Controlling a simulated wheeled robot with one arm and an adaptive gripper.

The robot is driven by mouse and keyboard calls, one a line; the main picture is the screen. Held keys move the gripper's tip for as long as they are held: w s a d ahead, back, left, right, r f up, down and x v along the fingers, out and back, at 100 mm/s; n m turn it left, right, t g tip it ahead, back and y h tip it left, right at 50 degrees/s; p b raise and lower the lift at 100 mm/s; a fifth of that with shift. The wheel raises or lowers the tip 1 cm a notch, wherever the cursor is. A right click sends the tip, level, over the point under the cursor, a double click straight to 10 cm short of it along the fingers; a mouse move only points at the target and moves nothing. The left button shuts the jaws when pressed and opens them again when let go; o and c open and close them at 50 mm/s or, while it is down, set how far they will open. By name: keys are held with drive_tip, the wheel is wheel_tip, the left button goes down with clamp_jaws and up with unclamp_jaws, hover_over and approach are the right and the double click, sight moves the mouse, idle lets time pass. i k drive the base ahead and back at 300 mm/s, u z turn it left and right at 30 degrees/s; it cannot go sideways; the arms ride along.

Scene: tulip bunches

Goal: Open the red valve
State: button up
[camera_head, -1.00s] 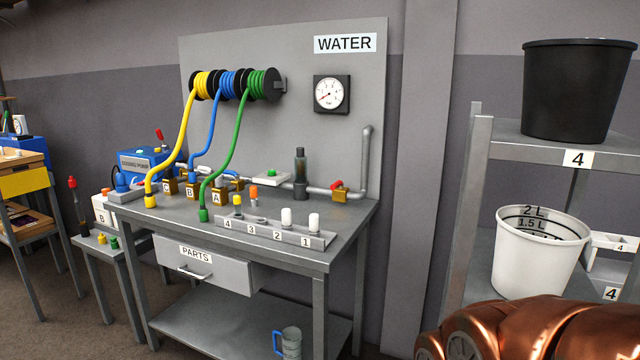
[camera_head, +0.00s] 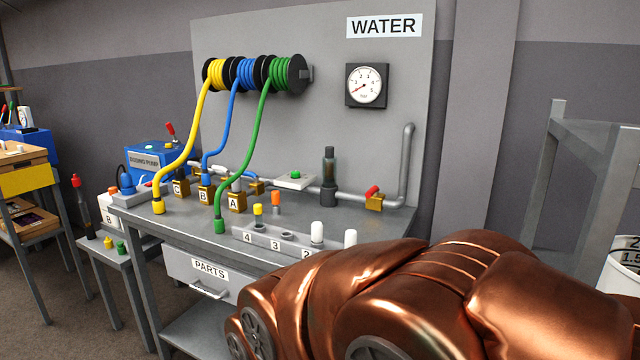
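The red valve (camera_head: 373,191) is a small red handle on a brass body (camera_head: 375,203). It sits on the grey pipe at the back right of the metal workbench, left of the pipe's upward bend. The handle looks slightly tilted; I cannot tell its exact setting. A copper-coloured part of my arm covers the lower right of the view, in front of the bench's right end. My gripper is not in view.
A gauge (camera_head: 366,85) hangs on the panel above the valve. A dark upright cylinder (camera_head: 329,178) stands left of the valve. Green, blue and yellow hoses hang left. A shelf post (camera_head: 545,170) stands right.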

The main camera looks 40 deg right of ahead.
sight(375, 189)
drive_tip(key=z, duration=0.25)
drive_tip(key=i, duration=1.35)
drive_tip(key=z, duration=0.65)
